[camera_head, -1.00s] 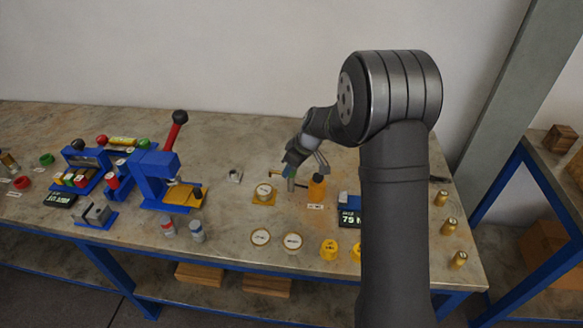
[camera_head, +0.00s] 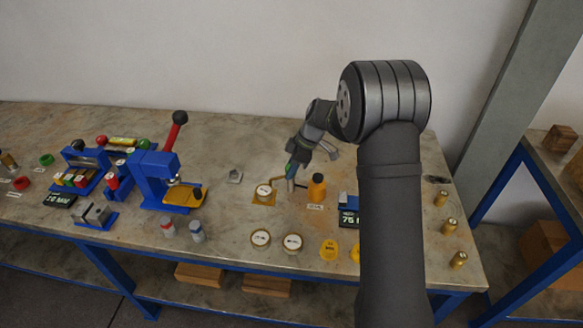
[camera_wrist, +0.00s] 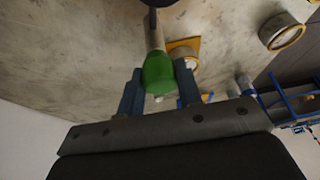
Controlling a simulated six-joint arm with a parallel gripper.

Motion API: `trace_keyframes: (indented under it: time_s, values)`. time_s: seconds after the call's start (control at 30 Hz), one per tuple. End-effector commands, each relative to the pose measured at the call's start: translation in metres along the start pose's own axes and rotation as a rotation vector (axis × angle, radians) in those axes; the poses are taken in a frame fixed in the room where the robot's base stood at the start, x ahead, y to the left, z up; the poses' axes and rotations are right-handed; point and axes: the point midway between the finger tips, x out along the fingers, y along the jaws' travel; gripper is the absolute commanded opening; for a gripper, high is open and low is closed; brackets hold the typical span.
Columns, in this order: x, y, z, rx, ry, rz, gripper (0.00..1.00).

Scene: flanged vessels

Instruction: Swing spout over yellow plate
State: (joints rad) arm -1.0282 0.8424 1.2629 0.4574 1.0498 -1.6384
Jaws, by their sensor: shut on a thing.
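The yellow plate (camera_head: 257,202) lies on the bench with a round white-faced piece on it. A thin brass spout (camera_head: 279,183) reaches from the grey post (camera_head: 291,186) toward the plate's upper right, and its tip is close to the plate's far edge. My gripper (camera_head: 290,172) is at the top of this post. In the wrist view my gripper (camera_wrist: 160,88) is shut on a green grip (camera_wrist: 159,72), one finger on each side. A corner of the yellow plate (camera_wrist: 182,45) shows just behind it. The wrist view hides most of the spout.
An orange bottle (camera_head: 317,189) with a dark top stands close right of the post. Two round white-faced pieces (camera_head: 260,238) (camera_head: 292,242) lie in front, with yellow pieces (camera_head: 329,250) to their right. A blue press (camera_head: 155,175) stands left. Bare bench lies behind the plate.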

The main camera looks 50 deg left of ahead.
Motion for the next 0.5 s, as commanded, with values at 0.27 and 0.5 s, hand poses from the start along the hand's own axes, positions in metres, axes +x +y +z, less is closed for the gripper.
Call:
trace_keyframes:
  time_s: [0.27, 0.5]
  values:
    - [-0.0003, 0.0003, 0.0005, -0.004, -0.001, 0.000, 0.00]
    - [-0.0003, 0.0002, 0.0004, -0.004, -0.001, 0.000, 0.54]
